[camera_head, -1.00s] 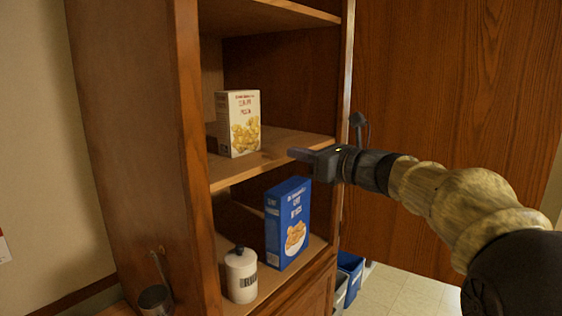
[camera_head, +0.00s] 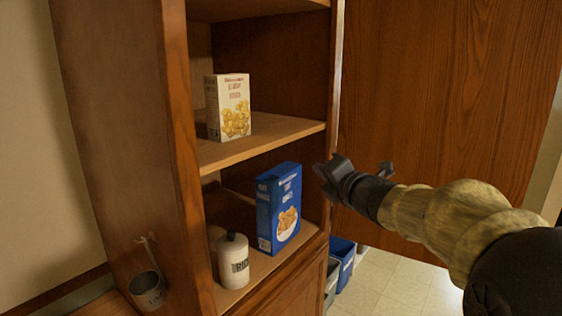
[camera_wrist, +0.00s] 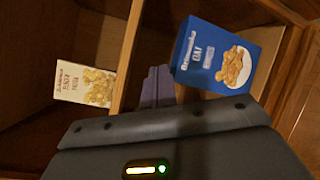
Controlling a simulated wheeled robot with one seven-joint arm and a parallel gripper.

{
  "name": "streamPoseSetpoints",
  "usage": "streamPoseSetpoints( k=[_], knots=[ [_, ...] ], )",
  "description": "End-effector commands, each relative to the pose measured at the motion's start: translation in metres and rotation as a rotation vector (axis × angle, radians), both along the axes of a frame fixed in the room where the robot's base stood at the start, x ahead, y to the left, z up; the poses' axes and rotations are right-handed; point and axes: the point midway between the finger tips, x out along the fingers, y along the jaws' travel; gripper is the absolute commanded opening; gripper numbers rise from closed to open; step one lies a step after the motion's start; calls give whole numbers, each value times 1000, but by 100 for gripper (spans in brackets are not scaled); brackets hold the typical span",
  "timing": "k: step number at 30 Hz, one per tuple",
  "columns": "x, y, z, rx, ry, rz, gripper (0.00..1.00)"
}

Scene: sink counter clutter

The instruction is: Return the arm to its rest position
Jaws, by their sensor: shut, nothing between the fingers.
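My gripper (camera_head: 322,178) is at the end of my raised arm, in front of the open cabinet and to the right of the blue box. It is shut and empty, apart from the shelves and boxes. In the wrist view its fingers (camera_wrist: 158,88) point toward the cabinet, between a white box and a blue box.
A white food box (camera_head: 229,107) stands on the upper shelf (camera_head: 260,145). A blue box (camera_head: 279,208) and a white canister (camera_head: 233,262) stand on the lower shelf. A metal cup (camera_head: 147,290) is at the lower left. A wooden panel (camera_head: 440,90) rises behind my arm.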

Motion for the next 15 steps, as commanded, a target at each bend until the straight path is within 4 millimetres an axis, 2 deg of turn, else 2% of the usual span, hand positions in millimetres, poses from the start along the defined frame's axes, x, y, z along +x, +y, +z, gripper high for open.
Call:
streamPoseSetpoints(
  k=[1, 4, 8, 11, 15],
  knots=[
    [-3, -10, -24, 121, 111, -82, 0],
    [-15, -32, -76, 389, 337, -277, 0],
    [-48, -53, -145, 715, 600, -550, 0],
    [-83, -64, -195, 938, 768, -769, 0],
    [-145, -69, -255, 1213, 959, -1097, 0]
  ],
)
